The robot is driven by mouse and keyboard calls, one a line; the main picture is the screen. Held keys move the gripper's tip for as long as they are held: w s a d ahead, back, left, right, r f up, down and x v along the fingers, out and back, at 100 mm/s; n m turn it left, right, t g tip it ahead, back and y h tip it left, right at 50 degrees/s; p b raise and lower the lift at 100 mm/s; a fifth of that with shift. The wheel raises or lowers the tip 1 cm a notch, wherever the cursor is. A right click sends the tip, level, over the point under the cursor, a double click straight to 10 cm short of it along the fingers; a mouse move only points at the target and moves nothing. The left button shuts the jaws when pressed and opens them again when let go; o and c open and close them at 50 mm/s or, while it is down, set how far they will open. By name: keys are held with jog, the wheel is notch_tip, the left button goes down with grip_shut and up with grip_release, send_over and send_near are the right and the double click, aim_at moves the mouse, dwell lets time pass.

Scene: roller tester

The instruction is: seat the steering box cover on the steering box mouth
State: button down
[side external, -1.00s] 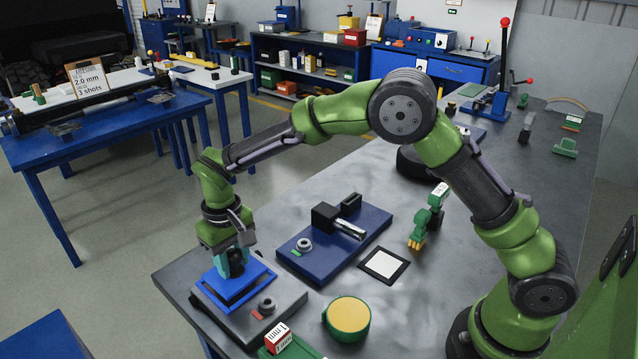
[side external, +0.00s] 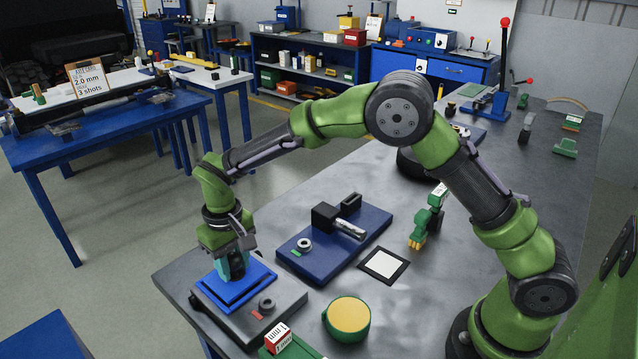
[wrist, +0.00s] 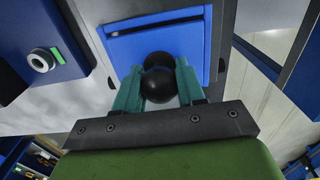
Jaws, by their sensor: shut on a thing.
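The blue steering box cover (side external: 250,279) is a flat square plate with a round black knob (wrist: 158,82). My gripper (side external: 236,268) is shut on the knob, with its teal fingers on either side of it in the wrist view (wrist: 160,88). The cover is over the steering box (side external: 280,309), a grey block at the table's near left corner. A dark gap shows along one edge between the cover and a blue rim (wrist: 155,15). The mouth is mostly hidden under the cover. I cannot tell whether the cover rests fully on it.
A green round tin with a yellow top (side external: 348,316) and a red-and-white box (side external: 278,338) are nearby.

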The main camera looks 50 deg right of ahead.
jog(key=shift+f, duration=0.5)
jog(key=c, duration=0.6)
grip_release()
notch_tip(320, 180, up, 16)
jog(key=r, duration=0.1)
jog(key=s+d+r+m+t, duration=0.1)
jog(key=s+d+t, duration=0.1)
jog(key=s+d, duration=0.3)
jog(key=s+d+r+m+t+y, duration=0.1)
jog(key=s+d, duration=0.4)
jog(key=s, duration=0.5)
jog(key=s+d+r+m+t+y, duration=0.1)
jog(key=s+d+t, duration=0.3)
jog(key=s, duration=0.4)
jog(key=shift+d+m, duration=0.5)
jog(key=shift+d, duration=0.35)
